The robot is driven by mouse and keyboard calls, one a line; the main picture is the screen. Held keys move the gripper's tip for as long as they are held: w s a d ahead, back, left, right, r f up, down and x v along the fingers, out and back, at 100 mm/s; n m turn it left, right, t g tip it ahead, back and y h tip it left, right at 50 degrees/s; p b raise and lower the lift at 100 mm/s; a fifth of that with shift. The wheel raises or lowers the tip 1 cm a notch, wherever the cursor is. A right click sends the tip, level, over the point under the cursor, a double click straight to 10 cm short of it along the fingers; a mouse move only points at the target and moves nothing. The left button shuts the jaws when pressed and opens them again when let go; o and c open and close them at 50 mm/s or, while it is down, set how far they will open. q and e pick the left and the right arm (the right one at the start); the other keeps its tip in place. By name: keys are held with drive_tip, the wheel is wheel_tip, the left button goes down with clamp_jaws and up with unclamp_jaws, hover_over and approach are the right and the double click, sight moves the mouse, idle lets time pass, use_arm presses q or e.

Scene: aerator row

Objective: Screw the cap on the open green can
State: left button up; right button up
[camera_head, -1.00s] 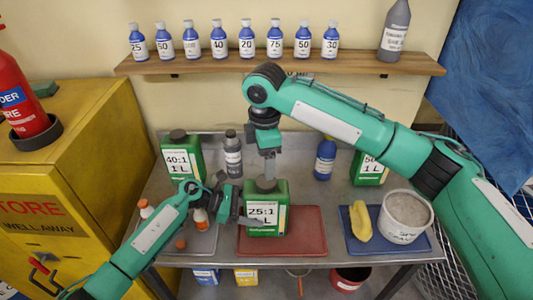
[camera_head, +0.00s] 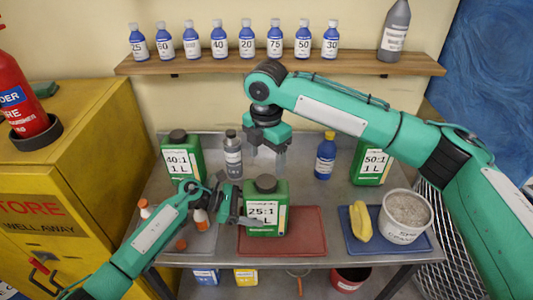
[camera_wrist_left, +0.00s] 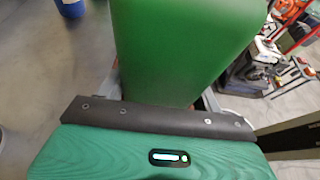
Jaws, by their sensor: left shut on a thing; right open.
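The green can labelled 25:1 (camera_head: 281,205) stands upright at the left part of the red tray (camera_head: 308,236). A dark cap (camera_head: 266,183) sits on its top; how tightly it is screwed cannot be told. My left gripper (camera_head: 241,218) is shut on this can from the left, low on its body. In the left wrist view the can's plain green side (camera_wrist_left: 185,50) fills the upper middle, and the fingertips are mostly hidden. My right gripper (camera_head: 267,160) is open and empty, pointing down above the cap and apart from it.
Green cans labelled 40:1 (camera_head: 182,158) and 50:1 (camera_head: 371,163) stand at the back, with a grey bottle (camera_head: 233,155) and blue bottle (camera_head: 325,156) between. A shelf (camera_head: 200,64) holds bottles.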

sight(266, 181)
wheel_tip(266, 181, down, 8)
drive_tip(key=shift+r, duration=0.2)
drive_tip(key=shift+c, duration=0.2)
drive_tip(key=c, duration=1)
use_arm(q)
drive_tip(key=shift+w, duration=0.1)
use_arm(e)
drive_tip(key=shift+m, duration=0.5)
drive_tip(key=o, duration=1.1)
